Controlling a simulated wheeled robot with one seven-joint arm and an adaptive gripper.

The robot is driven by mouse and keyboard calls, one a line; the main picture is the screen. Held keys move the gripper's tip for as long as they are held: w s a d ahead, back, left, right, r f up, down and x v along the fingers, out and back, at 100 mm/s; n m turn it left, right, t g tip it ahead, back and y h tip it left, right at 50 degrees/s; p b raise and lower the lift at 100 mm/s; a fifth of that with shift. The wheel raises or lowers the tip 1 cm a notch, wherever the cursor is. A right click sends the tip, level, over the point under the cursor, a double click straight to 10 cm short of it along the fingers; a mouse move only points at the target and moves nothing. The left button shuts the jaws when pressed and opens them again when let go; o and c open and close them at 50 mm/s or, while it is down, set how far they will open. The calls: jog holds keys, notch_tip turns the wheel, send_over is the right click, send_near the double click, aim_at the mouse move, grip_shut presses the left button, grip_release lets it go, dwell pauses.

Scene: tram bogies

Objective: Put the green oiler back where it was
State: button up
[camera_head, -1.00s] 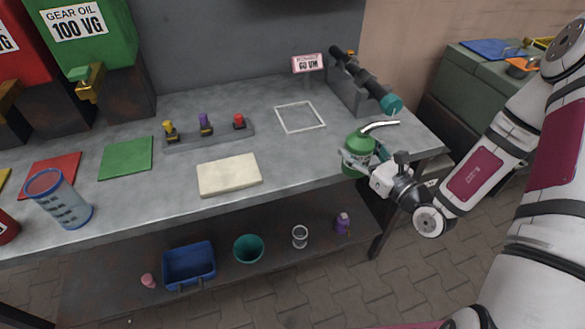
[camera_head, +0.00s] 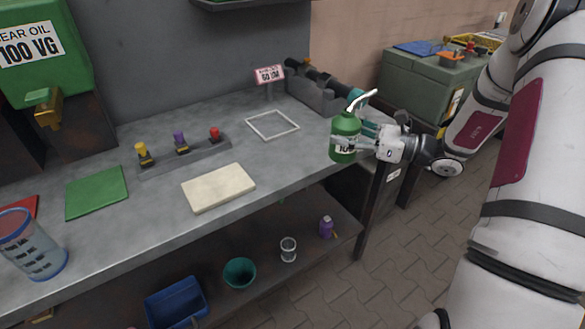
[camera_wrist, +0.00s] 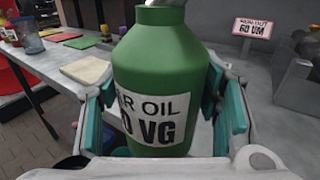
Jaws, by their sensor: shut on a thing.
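The green oiler (camera_head: 344,139) has a bent silver spout and a white label. It stands about upright in my gripper (camera_head: 356,143), at the right end of the bench in the head view. In the wrist view the oiler (camera_wrist: 150,70) fills the middle, with teal-padded fingers on both sides of it. My gripper is shut on its body. The label reads "OIL" and "VG"; part is cut off by a finger. On the bench (camera_head: 120,225) are a white square outline (camera_head: 272,125), empty, and a green mat (camera_head: 97,192), also bare.
A cream pad (camera_head: 218,188) lies at the bench's front edge. A rack with yellow, purple and red items (camera_head: 182,155) stands behind it. A grey block with a dark tube (camera_head: 325,90) and a "60 VM" sign (camera_head: 269,75) are at the back right. A clear blue-rimmed beaker (camera_head: 32,245) stands left.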

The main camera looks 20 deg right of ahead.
aim_at(358, 132)
jog(key=d, duration=0.1)
jog(key=d+n+g+y+b, duration=0.1)
jog(key=d, duration=0.1)
jog(key=shift+s+f, duration=0.1)
jog(key=shift+s, duration=0.1)
jog(key=shift+g, duration=0.3)
jog(key=shift+w+a+f+b, duration=0.2)
jog(key=shift+w+a+f, duration=0.8)
jog(key=shift+a, duration=1.25)
jog(key=shift+w+a+f+b, duration=0.15)
jog(key=shift+w+a+f, duration=0.4)
jog(key=shift+w+a, duration=1.35)
jog(key=shift+w+a+f+b, duration=0.2)
jog(key=shift+w+a+f, duration=0.6)
jog(key=shift+a, duration=1.8)
jog(key=shift+f, duration=0.15)
jog(key=o, duration=1.7)
